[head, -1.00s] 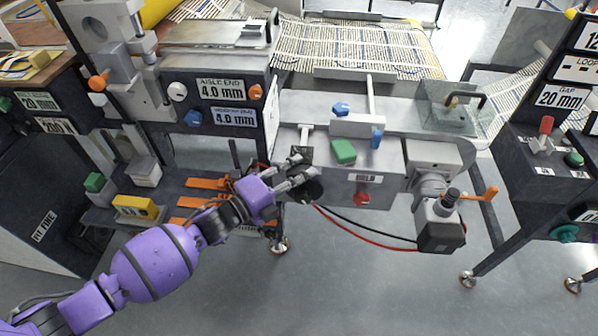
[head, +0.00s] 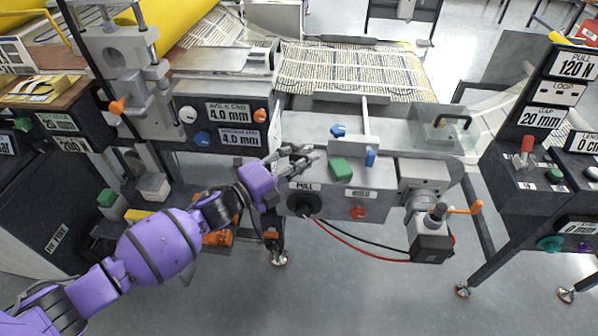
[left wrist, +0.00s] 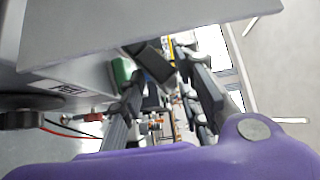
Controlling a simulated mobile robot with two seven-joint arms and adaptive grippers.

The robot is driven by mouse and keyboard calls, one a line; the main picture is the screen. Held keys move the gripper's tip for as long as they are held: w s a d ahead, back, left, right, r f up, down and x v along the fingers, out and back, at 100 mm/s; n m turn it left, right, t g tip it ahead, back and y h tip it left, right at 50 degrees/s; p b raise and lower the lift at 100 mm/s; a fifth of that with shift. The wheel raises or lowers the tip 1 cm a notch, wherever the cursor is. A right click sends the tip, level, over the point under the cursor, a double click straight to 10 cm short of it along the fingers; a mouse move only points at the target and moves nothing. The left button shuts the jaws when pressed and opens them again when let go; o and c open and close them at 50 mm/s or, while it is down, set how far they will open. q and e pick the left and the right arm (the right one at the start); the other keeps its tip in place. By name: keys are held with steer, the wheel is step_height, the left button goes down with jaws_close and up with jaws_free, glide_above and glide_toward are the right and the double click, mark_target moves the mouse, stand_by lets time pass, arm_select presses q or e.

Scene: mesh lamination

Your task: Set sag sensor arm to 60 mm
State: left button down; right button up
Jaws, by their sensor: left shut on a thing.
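My left gripper (head: 302,156) is at the left end of the grey machine box (head: 335,203), level with its top edge. In the left wrist view its fingers (left wrist: 168,82) are closed around a dark block (left wrist: 154,60), which looks like the end piece of a short lever on the box, probably the sag sensor arm. In the head view the fingers mostly hide this piece. No 60 mm scale or reading can be made out. My right gripper is not in view.
A green block (head: 340,169) and blue knobs (head: 338,130) sit just right of the gripper. A black round knob (head: 303,204) and a red knob (head: 357,212) are on the box front, with cables hanging below. An orange crank (head: 464,208) stands out at the right.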

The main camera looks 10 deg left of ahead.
arm_select(q)
steer(key=shift+w+a+r, duration=0.1)
steer(key=shift+w+r, duration=0.45)
steer(key=shift+r, duration=0.2)
steer(key=shift+f, duration=0.1)
steer(key=c, duration=1.7)
jaws_free()
steer(key=shift+w+f, duration=0.25)
steer(key=shift+s, duration=0.2)
steer(key=v, duration=1.2)
